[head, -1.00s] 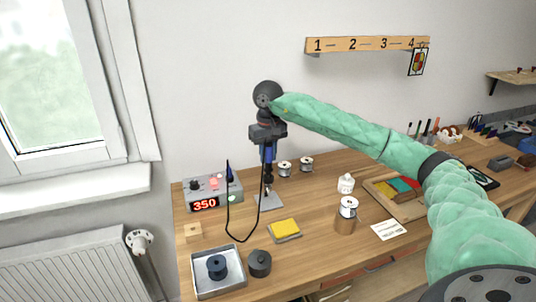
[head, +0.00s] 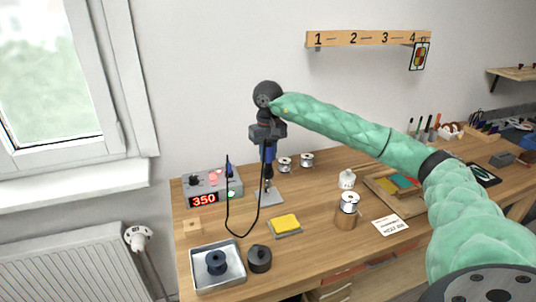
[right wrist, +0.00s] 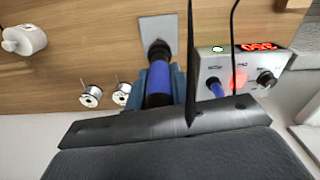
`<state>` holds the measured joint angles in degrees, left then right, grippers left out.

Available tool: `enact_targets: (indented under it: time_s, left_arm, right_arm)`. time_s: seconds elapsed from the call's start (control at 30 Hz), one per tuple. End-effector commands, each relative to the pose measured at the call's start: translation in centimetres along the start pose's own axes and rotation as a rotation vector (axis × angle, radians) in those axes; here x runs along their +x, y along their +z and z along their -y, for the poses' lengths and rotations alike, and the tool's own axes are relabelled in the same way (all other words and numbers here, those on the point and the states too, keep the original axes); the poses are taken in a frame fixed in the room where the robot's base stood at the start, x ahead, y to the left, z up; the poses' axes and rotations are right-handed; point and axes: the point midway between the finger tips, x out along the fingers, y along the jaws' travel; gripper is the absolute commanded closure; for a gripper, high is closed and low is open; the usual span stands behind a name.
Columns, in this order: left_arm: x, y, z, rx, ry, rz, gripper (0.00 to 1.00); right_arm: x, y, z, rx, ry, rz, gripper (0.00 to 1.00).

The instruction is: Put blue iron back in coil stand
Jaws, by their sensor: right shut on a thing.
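My right gripper (head: 268,146) points down and is shut on the blue iron (head: 268,155), which hangs upright with its tip downward. The blue handle also shows in the right wrist view (right wrist: 158,88), between the fingers. The coil stand (head: 270,197) has a grey plate on the bench straight below the iron. The iron's lower end is at the stand's upright part. I cannot tell how deep the tip sits in the coil. A black cord loops from the iron toward the soldering station (head: 212,188). My left gripper is not in view.
The station reads 350 and stands left of the stand. A yellow sponge (head: 285,224), a dark round pot (head: 259,259) and a tray (head: 232,282) with a dark spool lie in front. Solder spools (head: 306,160) stand behind right. A white bottle (head: 347,179) is further right.

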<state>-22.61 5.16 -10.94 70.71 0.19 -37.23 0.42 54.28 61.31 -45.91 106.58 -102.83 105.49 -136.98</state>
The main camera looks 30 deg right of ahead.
Motion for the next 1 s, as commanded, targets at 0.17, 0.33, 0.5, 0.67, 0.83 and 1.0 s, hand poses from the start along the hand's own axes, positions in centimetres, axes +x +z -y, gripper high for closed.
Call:
enact_targets:
  time_s: [0.17, 0.33, 0.5, 0.67, 0.83, 1.0]
  left_arm:
    - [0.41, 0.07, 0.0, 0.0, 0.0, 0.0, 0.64]
    - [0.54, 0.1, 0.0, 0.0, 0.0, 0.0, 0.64]
    - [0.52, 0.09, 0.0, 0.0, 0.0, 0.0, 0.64]
    - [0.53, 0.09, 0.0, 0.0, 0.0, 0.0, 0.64]
    - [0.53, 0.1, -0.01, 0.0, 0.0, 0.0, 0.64]
    - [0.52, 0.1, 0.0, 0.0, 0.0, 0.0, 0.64]
  right_arm:
    - [0.44, 0.0, -0.01, 0.0, 0.0, 0.0, 1.0]
    - [0.59, 0.0, -0.01, 0.0, 0.0, 0.0, 0.74]
    - [0.58, 0.0, -0.01, 0.0, 0.0, 0.0, 0.52]
    - [0.6, 0.0, 0.0, 0.0, 0.0, 0.0, 0.5]
    - [0.6, 0.0, 0.0, 0.0, 0.0, 0.0, 0.3]
    - [0.6, 0.0, 0.0, 0.0, 0.0, 0.0, 0.3]
